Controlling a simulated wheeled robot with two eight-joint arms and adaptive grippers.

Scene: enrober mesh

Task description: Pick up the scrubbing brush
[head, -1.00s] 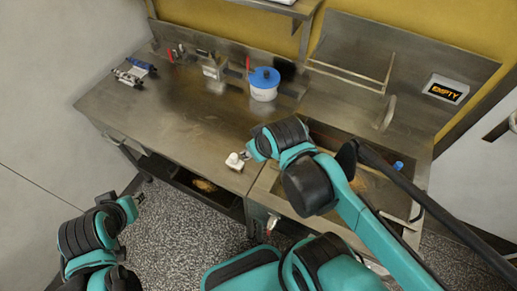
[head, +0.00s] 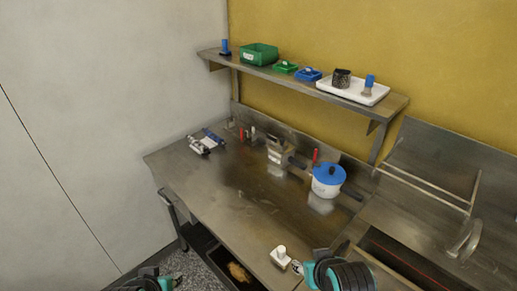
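I cannot tell for certain which object is the scrubbing brush. A small white block with a knob on top (head: 281,257) sits at the table's front edge. My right gripper (head: 297,267) is just right of it, low in the view; I cannot make out whether its fingers touch the block. A blue-handled brush-like tool (head: 369,86) stands upright on the white tray (head: 345,91) on the wall shelf. Another blue-handled item with a dark base (head: 225,48) stands at the shelf's left end. My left arm shows at the bottom edge; its fingers are not visible.
The steel table (head: 235,205) has a clear middle. A white pot with a blue lid (head: 327,181) and metal tools stand at its back. Green (head: 259,54) and blue (head: 308,74) containers sit on the shelf. A sunken bay lies at right.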

